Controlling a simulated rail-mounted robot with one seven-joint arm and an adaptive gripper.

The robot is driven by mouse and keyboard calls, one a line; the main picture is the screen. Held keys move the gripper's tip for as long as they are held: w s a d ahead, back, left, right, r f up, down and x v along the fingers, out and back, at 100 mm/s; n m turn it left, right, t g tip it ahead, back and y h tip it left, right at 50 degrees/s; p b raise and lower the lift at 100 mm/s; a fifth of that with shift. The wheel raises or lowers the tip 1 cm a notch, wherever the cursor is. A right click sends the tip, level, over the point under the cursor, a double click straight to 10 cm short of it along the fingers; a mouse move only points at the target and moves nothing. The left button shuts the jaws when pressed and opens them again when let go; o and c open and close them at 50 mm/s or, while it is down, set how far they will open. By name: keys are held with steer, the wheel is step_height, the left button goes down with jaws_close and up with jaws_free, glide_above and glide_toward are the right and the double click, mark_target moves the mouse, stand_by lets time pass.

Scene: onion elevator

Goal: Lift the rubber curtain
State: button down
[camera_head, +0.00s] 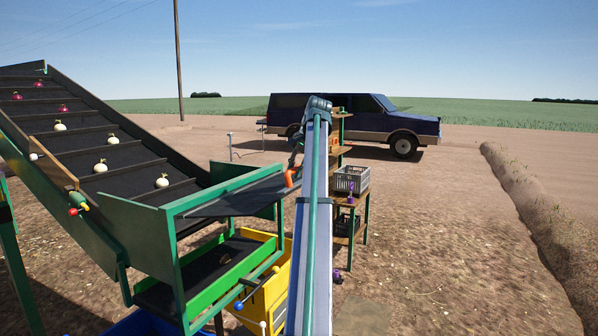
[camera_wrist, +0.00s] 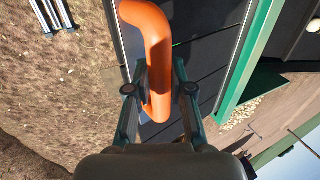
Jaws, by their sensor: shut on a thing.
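The rubber curtain (camera_head: 235,200) is a dark sheet at the end of the green frame, below the onion elevator. It stretches out to the right, almost level, towards an orange handle (camera_head: 290,178). In the wrist view the dark slatted curtain (camera_wrist: 205,40) lies behind the bent orange handle (camera_wrist: 150,30). My gripper (camera_wrist: 158,80) is shut on the handle, with one finger on each side of it. In the head view my arm hides most of the gripper.
The elevator belt (camera_head: 85,145) carries white and red onions. A yellow bin (camera_head: 262,300) stands below the frame. A wooden shelf (camera_head: 345,222) with a grey crate (camera_head: 351,179) stands just right of my arm. A dark blue vehicle (camera_head: 345,115) is parked behind. Open dirt lies to the right.

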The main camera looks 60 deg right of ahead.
steer(key=shift+w, duration=0.2)
steer(key=c, duration=1.4)
jaws_free()
steer(key=o, duration=0.4)
steer(key=shift+w+f, duration=0.15)
steer(key=shift+w, duration=0.15)
steer(key=shift+s, duration=0.3)
steer(key=v, duration=0.7)
steer(key=shift+r, duration=0.3)
steer(key=shift+s, duration=0.15)
